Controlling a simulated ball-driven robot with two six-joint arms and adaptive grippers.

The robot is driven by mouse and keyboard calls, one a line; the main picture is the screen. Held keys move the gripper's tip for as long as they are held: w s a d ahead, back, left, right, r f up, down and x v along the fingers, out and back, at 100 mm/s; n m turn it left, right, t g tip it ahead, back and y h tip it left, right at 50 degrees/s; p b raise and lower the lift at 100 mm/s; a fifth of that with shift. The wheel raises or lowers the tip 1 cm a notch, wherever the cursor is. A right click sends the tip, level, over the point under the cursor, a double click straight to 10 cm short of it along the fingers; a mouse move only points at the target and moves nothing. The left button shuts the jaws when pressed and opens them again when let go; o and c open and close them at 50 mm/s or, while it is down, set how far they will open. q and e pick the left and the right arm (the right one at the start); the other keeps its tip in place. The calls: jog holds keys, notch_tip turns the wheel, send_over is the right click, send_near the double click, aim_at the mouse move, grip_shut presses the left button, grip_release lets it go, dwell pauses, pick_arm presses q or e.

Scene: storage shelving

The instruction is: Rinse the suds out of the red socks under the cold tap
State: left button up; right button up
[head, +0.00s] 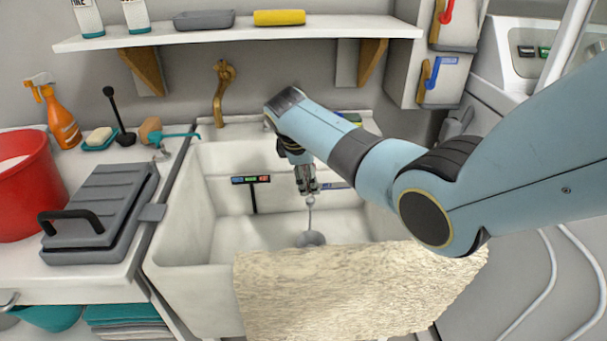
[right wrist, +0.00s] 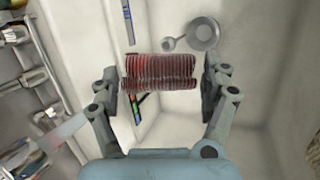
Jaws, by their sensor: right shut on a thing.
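My right gripper (head: 308,185) points down inside the white sink (head: 215,235). In the right wrist view my right gripper (right wrist: 160,85) is shut on a dark red ribbed bundle (right wrist: 160,72), which looks like the red socks. No suds can be made out on it. The bundle is hidden in the head view. A brass tap (head: 222,90) is on the wall behind the sink, left of the gripper, and I see no water from it. A blue lever (head: 432,73) and a red lever (head: 446,11) are on the wall unit at the right. My left gripper is out of view.
A grey plug (head: 310,239) hangs or lies in the sink below the gripper. A beige textured cloth or mat (head: 340,290) covers the front right rim. A grey lidded case (head: 100,205) and red bucket (head: 20,190) stand left. A white shelf (head: 240,34) runs above.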

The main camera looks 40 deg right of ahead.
jog(key=shift+s+a+r+p, duration=0.2)
jog(key=shift+s+a+p, duration=0.5)
jog(key=shift+a+p, duration=0.4)
jog(key=s+a+p, duration=0.1)
jog(key=a+p, duration=0.1)
jog(key=s+a+p, duration=0.2)
jog(key=shift+s+a+f, duration=0.1)
jog(key=shift+s+f, duration=0.1)
jog(key=shift+s, duration=0.05)
dwell(0.6)
jog(key=s+a+r+p, duration=0.3)
jog(key=a+r+p, duration=0.1)
jog(key=p, duration=0.3)
jog(key=shift+p, duration=0.3)
dwell(0.3)
